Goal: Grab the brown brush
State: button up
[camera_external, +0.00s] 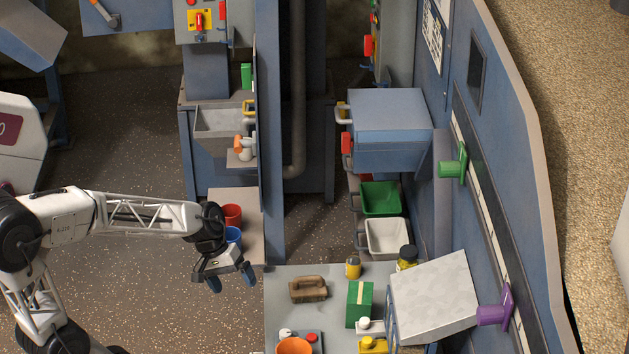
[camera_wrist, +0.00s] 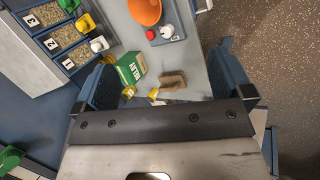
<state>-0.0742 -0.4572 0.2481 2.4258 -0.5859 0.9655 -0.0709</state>
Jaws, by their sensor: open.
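The brown brush (camera_external: 308,289) lies on the grey table (camera_external: 285,325), near its back left part in the external view. It has an arched handle. In the wrist view the brush (camera_wrist: 173,83) lies on the table between the two blue fingers, farther off than they are. My gripper (camera_external: 234,283) is open and empty. It is to the left of the table and the brush in the external view, apart from both. In the wrist view the gripper (camera_wrist: 165,88) has its fingers wide apart.
A green box (camera_external: 359,304) stands to the right of the brush, with a yellow cup (camera_external: 353,267) behind it. An orange bowl (camera_external: 294,346) is at the front. Red (camera_external: 232,214) and blue (camera_external: 233,235) cups stand on a shelf behind my gripper, beside a blue post (camera_external: 270,150).

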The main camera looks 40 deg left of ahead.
jog(key=w+d+f+n+t+h, duration=0.1)
jog(key=w+f+n+h, duration=0.35)
jog(key=w+n, duration=0.2)
jog(key=n+t+y, duration=0.1)
jog(key=n+t, duration=0.7)
jog(key=n, duration=0.8)
send_near(293, 288)
jog(key=x, duration=0.4)
jog(key=shift+a+f, duration=0.2)
jog(key=shift+f, duration=0.05)
jog(key=shift+d, duration=0.1)
jog(key=shift+x, duration=1.2)
jog(key=shift+w, duration=0.15)
jog(key=shift+x, duration=2.5)
